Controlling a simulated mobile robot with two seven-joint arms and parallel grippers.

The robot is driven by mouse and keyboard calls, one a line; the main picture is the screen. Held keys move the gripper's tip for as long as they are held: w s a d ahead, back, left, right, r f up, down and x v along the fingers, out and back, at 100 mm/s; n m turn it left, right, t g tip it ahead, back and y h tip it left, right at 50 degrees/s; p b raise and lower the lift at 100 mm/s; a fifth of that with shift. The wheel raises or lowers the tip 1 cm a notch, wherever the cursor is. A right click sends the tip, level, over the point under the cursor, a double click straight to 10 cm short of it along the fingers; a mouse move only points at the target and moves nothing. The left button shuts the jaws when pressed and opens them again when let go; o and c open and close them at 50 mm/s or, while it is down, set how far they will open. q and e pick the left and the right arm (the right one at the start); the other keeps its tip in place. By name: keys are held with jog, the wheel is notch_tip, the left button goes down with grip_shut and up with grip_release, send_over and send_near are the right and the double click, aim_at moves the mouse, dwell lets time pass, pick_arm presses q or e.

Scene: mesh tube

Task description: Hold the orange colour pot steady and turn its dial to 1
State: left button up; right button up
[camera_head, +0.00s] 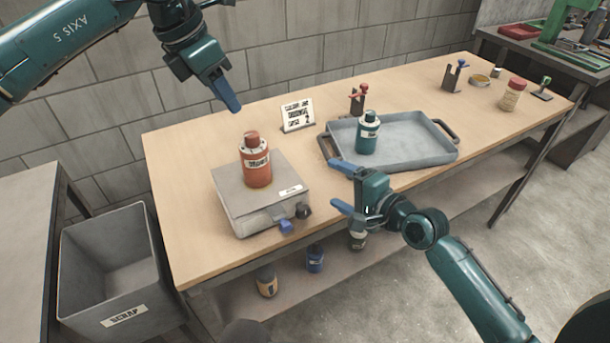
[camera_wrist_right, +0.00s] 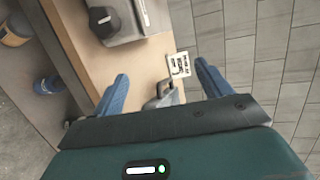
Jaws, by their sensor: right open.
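The orange colour pot (camera_head: 257,172) stands upright on a grey box-shaped stand (camera_head: 232,196) at the left of the bench. It has a red cap (camera_head: 252,138) on a pale marked collar and a label; the dial digits are too small to read. My left gripper (camera_head: 226,97) hangs above and left of the pot, touching nothing; its fingers overlap in view, so their gap is unclear. My right gripper (camera_head: 345,188) is open and empty, right of the stand and in front of the tray. Its fingers also show apart in the right wrist view (camera_wrist_right: 162,85).
A grey tray (camera_head: 425,150) holds a teal pot (camera_head: 368,138). A printed card (camera_head: 298,115) stands behind, near a red-topped holder (camera_head: 357,100). A scrap bin (camera_head: 122,270) is left of the bench.

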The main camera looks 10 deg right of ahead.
aim_at(249, 157)
jog(key=a+r+m+y, duration=0.1)
jog(key=a+m, duration=0.1)
jog(key=m, duration=0.1)
jog(key=a+r+m+g+y, duration=0.1)
jog(key=a+m+y, duration=0.1)
jog(key=m, duration=0.2)
jog(key=a+r+m+y, duration=0.1)
jog(key=a+m+y, duration=0.1)
jog(key=m, duration=0.1)
jog(key=shift+a+r+m+g, duration=0.2)
jog(key=shift+m+g, duration=0.1)
jog(key=shift+m, duration=0.1)
jog(key=shift+s+a+r+m+y, duration=0.1)
jog(key=shift+a+r+m+y, duration=0.15)
jog(key=shift+m, duration=0.2)
jog(key=shift+a+m+y, duration=0.15)
jog(key=shift+m+y, duration=0.2)
jog(key=shift+m, duration=0.1)
jog(key=shift+a+r, duration=0.1)
jog(key=shift+a, duration=0.1)
jog(key=x, duration=1.3)
jog(key=shift+c, duration=0.6)
